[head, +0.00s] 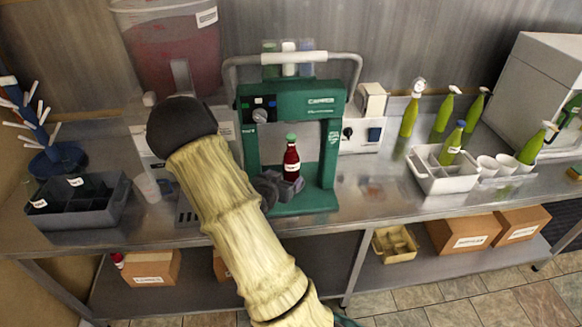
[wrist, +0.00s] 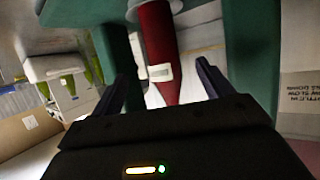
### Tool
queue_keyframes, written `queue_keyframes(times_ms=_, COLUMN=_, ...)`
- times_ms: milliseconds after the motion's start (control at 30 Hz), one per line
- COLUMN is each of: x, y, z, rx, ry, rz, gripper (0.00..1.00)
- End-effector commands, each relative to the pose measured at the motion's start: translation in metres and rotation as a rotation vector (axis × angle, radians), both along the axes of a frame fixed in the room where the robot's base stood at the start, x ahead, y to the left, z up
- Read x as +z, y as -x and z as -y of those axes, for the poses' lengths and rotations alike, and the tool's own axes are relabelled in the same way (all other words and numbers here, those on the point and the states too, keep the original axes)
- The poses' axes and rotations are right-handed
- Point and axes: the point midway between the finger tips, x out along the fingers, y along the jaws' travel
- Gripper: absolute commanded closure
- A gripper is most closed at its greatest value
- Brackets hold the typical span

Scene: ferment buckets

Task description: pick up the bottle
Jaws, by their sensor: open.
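A dark red bottle (head: 291,163) with a green cap and a pale label stands upright in the opening of a green machine (head: 324,135) on the steel bench. My gripper (head: 268,188) is low in front of the machine, beside the bottle on its left in the head view. In the wrist view my gripper (wrist: 164,62) is open, one finger on each side of the picture of the bottle (wrist: 158,40). I cannot tell whether the bottle is between the fingers or just beyond them. No clear contact shows.
The machine's green posts stand close on both sides of the bottle. A dark divided bin (head: 80,222) is at left; a white crate (head: 440,182) and several yellow-green bottles are at right. Cardboard boxes (head: 463,232) sit on the shelf below. The bench front right of the machine is clear.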

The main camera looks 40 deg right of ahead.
Motion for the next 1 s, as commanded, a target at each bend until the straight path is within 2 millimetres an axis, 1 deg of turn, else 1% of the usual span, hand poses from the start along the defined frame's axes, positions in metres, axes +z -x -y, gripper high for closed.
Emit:
queue_keyframes(times_ms=33, x=-0.002, y=-0.004, z=0.009, rx=-0.002, ry=0.001, rz=-0.002, gripper=0.21)
queue_keyframes(times_ms=100, x=-0.007, y=-0.01, z=0.018, rx=-0.002, ry=0.0, rz=-0.001, gripper=0.21)
queue_keyframes(times_ms=200, x=-0.012, y=-0.016, z=0.028, rx=-0.001, ry=-0.001, rz=-0.001, gripper=0.21)
queue_keyframes(times_ms=300, x=-0.015, y=-0.019, z=0.032, rx=0.0, ry=-0.001, rz=0.0, gripper=0.21)
queue_keyframes(times_ms=667, x=-0.016, y=-0.02, z=0.034, rx=-0.002, ry=-0.001, rz=0.0, gripper=0.21)
queue_keyframes(times_ms=867, x=-0.022, y=-0.031, z=0.049, rx=-0.002, ry=0.0, rz=-0.001, gripper=0.21)
queue_keyframes(times_ms=1000, x=-0.031, y=-0.041, z=0.064, rx=-0.002, ry=0.0, rz=-0.001, gripper=0.21)
